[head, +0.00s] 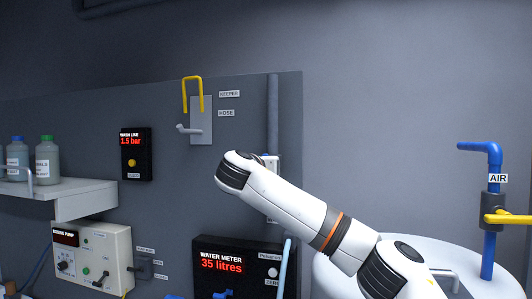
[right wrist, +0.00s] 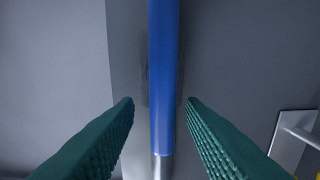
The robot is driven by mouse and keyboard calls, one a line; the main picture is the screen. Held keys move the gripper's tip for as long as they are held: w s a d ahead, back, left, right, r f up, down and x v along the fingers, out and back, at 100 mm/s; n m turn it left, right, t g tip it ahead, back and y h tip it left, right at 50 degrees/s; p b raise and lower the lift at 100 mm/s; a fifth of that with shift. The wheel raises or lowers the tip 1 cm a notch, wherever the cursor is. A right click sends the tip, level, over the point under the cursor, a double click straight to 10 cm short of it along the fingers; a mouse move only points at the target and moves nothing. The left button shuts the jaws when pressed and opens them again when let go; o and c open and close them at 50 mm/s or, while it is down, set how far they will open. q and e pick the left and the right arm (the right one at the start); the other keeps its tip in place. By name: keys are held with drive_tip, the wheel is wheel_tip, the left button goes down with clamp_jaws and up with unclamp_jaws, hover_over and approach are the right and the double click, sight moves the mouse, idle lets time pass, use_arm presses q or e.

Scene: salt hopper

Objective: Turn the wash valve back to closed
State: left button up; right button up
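A blue bar with a silver end, apparently the wash valve's lever (right wrist: 163,75), runs upright through the middle of the right wrist view. It lies in front of a grey pipe on the panel. My right gripper (right wrist: 160,104) is open, with its green ridged fingers on either side of the bar and a visible gap on both sides. In the head view my right arm covers the gripper and most of the valve; only a pale fitting (head: 272,162) shows behind the arm, below the grey pipe (head: 273,112). My left gripper is not in view.
The wash line display (head: 136,153) reads 1.5 bar; the water meter (head: 240,267) reads 35 litres. A hose hook plate (head: 201,122) with a yellow keeper (head: 192,80) is left of the pipe. A blue air pipe (head: 488,255) with a yellow handle stands right, by a white tank.

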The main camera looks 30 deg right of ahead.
drive_tip(key=shift+w+d, duration=0.45)
drive_tip(key=shift+w, duration=0.1)
clamp_jaws()
